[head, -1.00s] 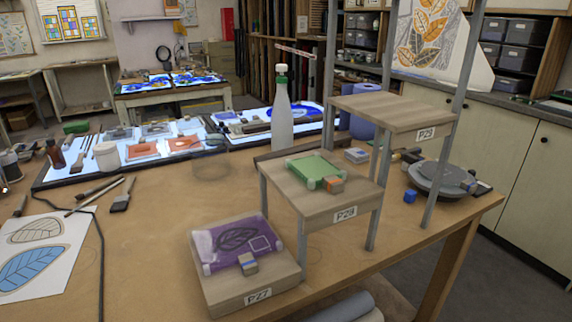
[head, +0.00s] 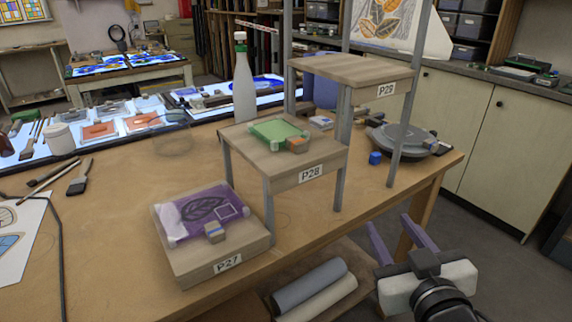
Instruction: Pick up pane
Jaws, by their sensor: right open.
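A purple glass pane (head: 199,210) with a dark leaf drawing and a white square outline lies flat on the low wooden step marked P27 (head: 222,264). A small block (head: 214,232) with orange and blue sits at its front edge. A green pane (head: 273,131) lies on the middle step marked P28 (head: 245,148), with an orange-topped block at its corner. The top step marked P29 (head: 345,69) is bare. My right gripper (head: 388,221) is open and empty at the lower right, beyond the table's edge, right of both panes. My left gripper is out of view.
A white bottle (head: 244,85) stands behind the steps. Grey posts rise around P28 and P29. A round grey turntable (head: 402,138) and a blue cube (head: 375,158) are on the right. Rolls (head: 310,286) lie under the table. The table's left middle is clear.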

